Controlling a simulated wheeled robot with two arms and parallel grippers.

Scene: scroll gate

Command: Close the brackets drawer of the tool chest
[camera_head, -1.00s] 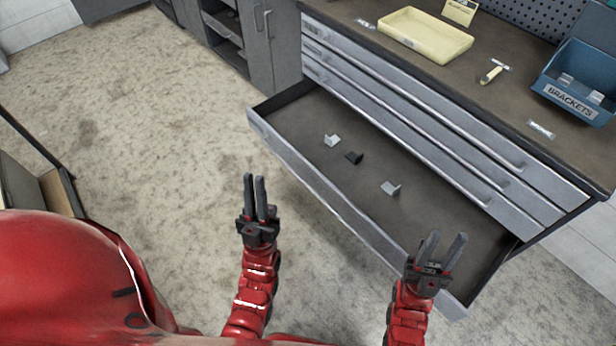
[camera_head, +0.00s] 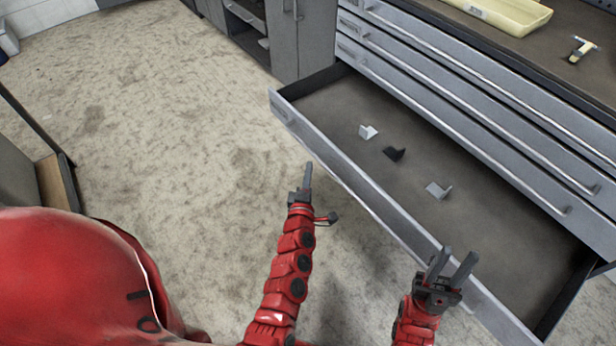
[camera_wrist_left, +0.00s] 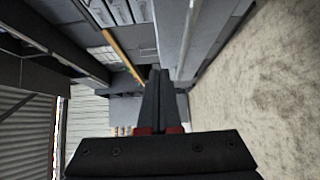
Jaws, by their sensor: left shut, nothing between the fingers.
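The lowest visible drawer (camera_head: 392,222) of the grey tool chest (camera_head: 470,75) stands pulled out. Inside lie a white bracket (camera_head: 368,132), a dark bracket (camera_head: 394,153) and a light grey bracket (camera_head: 438,190). My left gripper (camera_head: 307,170) is shut and empty, just outside the drawer front, toward its left half. I cannot tell whether it touches. Its closed fingers also show in the left wrist view (camera_wrist_left: 158,75). My right gripper (camera_head: 456,254) is open, with its fingers apart, and overlaps the drawer front's right part in the picture.
The drawers above look shut. A yellow tray (camera_head: 505,16) and a small yellow-handled tool (camera_head: 583,49) lie on the chest top. A grey cabinet (camera_head: 300,35) stands left of the chest. The concrete floor (camera_head: 170,120) left of the drawer is clear.

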